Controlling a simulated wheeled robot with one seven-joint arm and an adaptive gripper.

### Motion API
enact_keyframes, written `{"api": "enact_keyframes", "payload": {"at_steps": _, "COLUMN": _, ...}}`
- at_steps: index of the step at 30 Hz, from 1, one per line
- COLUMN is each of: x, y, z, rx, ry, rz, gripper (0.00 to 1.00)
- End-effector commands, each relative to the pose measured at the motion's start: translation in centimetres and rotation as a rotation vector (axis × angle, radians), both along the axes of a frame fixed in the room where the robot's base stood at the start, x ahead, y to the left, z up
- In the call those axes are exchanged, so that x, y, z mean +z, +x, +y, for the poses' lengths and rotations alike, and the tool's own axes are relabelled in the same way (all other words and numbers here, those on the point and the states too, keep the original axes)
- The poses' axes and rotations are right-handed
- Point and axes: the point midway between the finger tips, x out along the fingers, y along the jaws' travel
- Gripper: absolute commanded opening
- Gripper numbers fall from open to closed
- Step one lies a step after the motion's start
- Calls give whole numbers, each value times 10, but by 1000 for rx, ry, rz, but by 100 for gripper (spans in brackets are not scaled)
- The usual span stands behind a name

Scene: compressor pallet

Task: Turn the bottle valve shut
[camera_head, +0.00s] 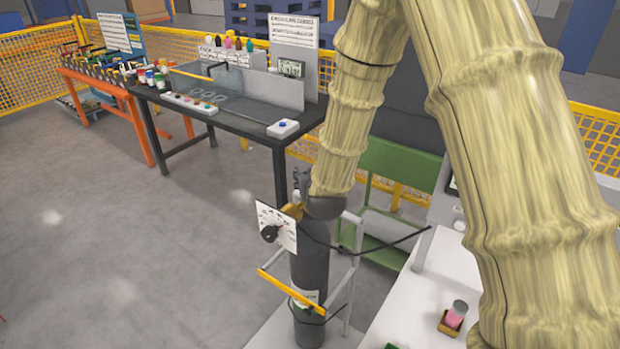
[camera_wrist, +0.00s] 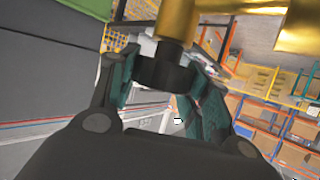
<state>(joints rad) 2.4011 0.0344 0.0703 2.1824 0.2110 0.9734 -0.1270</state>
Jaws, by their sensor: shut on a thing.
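A dark grey gas bottle (camera_head: 311,262) stands upright on a small trolley. At its top are brass valve parts and a white plate (camera_head: 277,226) with a dark round knob (camera_head: 269,233). My gripper (camera_head: 303,190) is at the top of the bottle, partly hidden by my arm. In the wrist view, my gripper (camera_wrist: 165,85) has its two teal-padded fingers on either side of a black valve knob (camera_wrist: 164,72) on a brass stem (camera_wrist: 177,22). The fingers are closed on this knob. How far the valve is turned cannot be told.
The trolley has a yellow bar (camera_head: 291,292) and pale upright rails. A dark workbench (camera_head: 240,112) stands behind at left, and a green cart (camera_head: 386,160) behind the bottle. A white surface (camera_head: 405,300) lies at right. Grey floor is free at left.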

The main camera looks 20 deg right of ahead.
Motion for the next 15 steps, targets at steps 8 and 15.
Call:
{"api": "enact_keyframes", "payload": {"at_steps": 8, "x": 2, "y": 1, "z": -1, "rx": -11, "ry": -1, "rz": -4, "gripper": 24}}
{"api": "enact_keyframes", "payload": {"at_steps": 15, "x": 2, "y": 1, "z": -1, "rx": -10, "ry": 0, "rz": -4, "gripper": 55}}
